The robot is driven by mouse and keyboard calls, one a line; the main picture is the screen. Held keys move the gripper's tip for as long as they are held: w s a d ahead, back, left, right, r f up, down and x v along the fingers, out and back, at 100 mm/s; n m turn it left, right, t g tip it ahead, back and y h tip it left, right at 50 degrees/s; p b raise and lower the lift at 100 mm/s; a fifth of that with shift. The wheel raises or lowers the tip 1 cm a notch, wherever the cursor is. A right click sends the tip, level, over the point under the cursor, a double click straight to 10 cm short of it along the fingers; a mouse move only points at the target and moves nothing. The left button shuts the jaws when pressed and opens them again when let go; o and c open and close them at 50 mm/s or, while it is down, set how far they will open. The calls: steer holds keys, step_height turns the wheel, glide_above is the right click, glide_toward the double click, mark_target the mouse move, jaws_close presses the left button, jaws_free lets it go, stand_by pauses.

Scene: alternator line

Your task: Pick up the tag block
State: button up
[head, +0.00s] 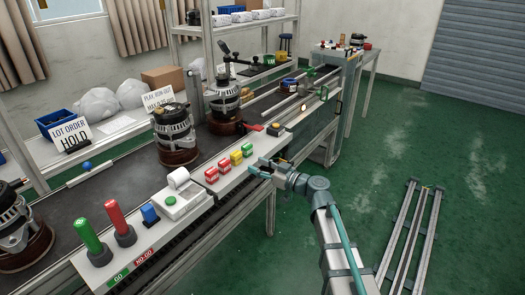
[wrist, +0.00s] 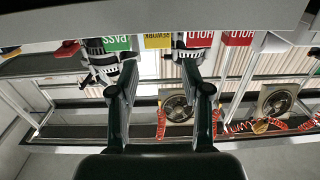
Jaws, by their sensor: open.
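The tag blocks stand in a row on the pale front ledge: two red blocks, a nearer one (head: 211,175) and a farther one (head: 225,167), then a yellow block (head: 236,158) and a green block (head: 247,150). In the wrist view their lettering is upside down: green PASS (wrist: 118,43), yellow REWORK (wrist: 157,41), and two red HOLD blocks (wrist: 198,39), (wrist: 238,38). My gripper (head: 259,171) is open and empty at the ledge's front edge, beside the row. In the wrist view its fingers (wrist: 159,72) are spread, with the yellow block between and beyond their tips.
A button box (head: 277,129) is beyond the green block. Alternators (head: 174,135) stand on the belt behind. The green floor at right is mostly open.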

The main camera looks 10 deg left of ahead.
mark_target(239, 155)
steer(key=x, duration=0.3)
steer(key=p+x, duration=0.1)
steer(key=x, duration=0.3)
steer(key=r+x, duration=0.1)
steer(key=x, duration=0.2)
steer(key=shift+w+a+p, duration=0.3)
steer(key=shift+p, duration=0.05)
steer(key=c, duration=0.7)
